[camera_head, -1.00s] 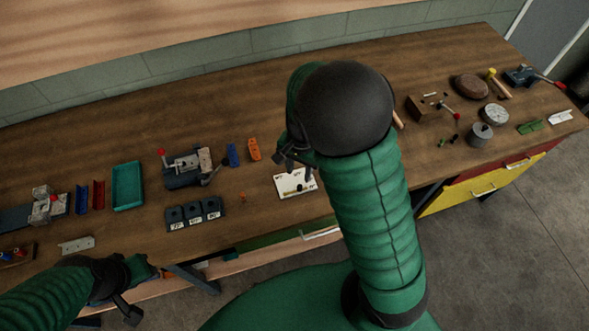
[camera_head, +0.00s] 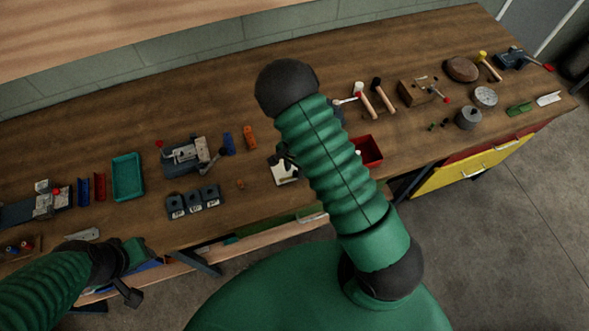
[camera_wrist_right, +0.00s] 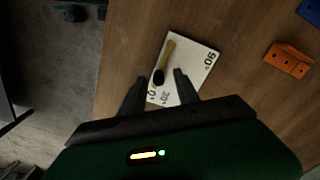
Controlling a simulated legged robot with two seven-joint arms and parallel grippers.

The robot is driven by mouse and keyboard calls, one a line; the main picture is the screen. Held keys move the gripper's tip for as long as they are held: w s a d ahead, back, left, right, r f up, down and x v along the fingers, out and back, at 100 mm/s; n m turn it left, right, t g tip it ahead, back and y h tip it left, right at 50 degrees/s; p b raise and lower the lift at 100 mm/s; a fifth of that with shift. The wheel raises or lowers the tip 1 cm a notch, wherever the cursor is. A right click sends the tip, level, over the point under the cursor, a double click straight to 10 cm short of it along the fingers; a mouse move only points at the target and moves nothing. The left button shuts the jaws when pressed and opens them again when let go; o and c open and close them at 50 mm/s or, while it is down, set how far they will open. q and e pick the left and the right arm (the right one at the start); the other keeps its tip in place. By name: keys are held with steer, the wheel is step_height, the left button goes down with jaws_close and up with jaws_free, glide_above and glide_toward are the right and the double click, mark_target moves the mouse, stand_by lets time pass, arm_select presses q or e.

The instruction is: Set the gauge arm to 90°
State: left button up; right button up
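The gauge is a white plate (camera_wrist_right: 193,62) lying on the bench, with a brass gauge arm (camera_wrist_right: 167,54) and a dark knob (camera_wrist_right: 158,77). A 90 mark shows at the plate's right end and a 0 mark near its lower edge in the right wrist view. The brass arm is not at the 90 mark. My right gripper (camera_wrist_right: 159,84) is open, its two fingers over the plate on either side of the knob; contact cannot be told. In the head view my right arm partly covers the plate (camera_head: 283,176). My left gripper (camera_head: 131,293) hangs near the bench's front edge, away from the gauge.
An orange block (camera_head: 249,137) and a blue block (camera_head: 229,143) lie behind the gauge. Dark labelled blocks (camera_head: 193,203) stand to its left, with a teal tray (camera_head: 127,177) farther left. A red bin (camera_head: 370,150) is right of my right arm.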

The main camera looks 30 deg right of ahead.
steer(key=shift+f, duration=0.5)
jaws_close()
stand_by(1.1)
